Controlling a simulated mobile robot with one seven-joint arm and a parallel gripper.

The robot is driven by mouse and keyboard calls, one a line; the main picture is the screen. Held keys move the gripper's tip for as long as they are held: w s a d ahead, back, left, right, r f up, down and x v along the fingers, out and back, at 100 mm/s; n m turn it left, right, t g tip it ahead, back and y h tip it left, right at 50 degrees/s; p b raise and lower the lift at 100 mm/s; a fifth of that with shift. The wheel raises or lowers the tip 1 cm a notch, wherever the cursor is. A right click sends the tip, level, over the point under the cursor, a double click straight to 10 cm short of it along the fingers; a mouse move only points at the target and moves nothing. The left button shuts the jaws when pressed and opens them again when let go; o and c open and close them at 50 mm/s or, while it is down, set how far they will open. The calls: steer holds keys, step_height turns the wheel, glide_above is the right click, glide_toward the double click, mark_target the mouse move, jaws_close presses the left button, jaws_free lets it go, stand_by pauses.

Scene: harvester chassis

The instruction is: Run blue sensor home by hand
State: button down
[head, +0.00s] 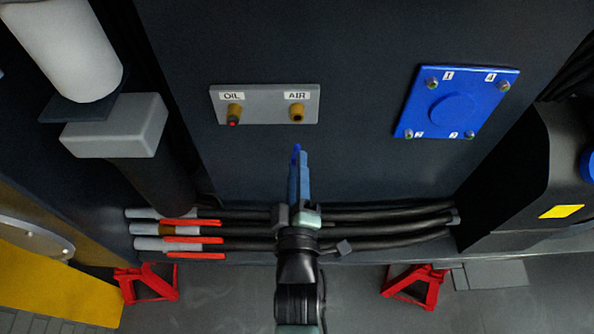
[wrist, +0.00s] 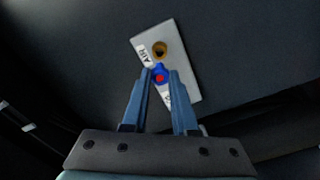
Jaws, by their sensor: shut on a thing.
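My gripper (head: 297,158) is shut on the blue sensor (head: 297,148), a small blue piece at its fingertips. In the wrist view the sensor (wrist: 159,69) sits between the fingertips, with a red spot at its middle; I cannot tell whether that red belongs to it. A grey plate (head: 266,113) on the dark wall carries two brass ports. The AIR port (head: 297,113) looks empty, and it also shows just beyond the sensor in the wrist view (wrist: 160,47). The OIL port (head: 234,113) has a red end. The sensor appears apart from the plate, below it in the head view.
A blue cover plate (head: 455,103) with numbered bolts is at right. Black hoses (head: 390,215) with red-handled valves (head: 196,240) run below. A white cylinder (head: 70,50) stands at left, and a black housing (head: 520,180) at right. Red stands (head: 414,286) are on the floor.

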mark_target(297, 146)
steer(key=shift+r, duration=0.1)
stand_by(0.3)
steer(key=shift+w+b, duration=0.6)
steer(key=shift+w, duration=1.3)
steer(key=shift+w+b, duration=0.3)
steer(key=shift+w, duration=0.75)
steer(key=shift+w+b, duration=0.5)
steer(key=shift+w, duration=0.9)
steer(key=shift+s+f, duration=0.1)
steer(key=shift+f, duration=0.1)
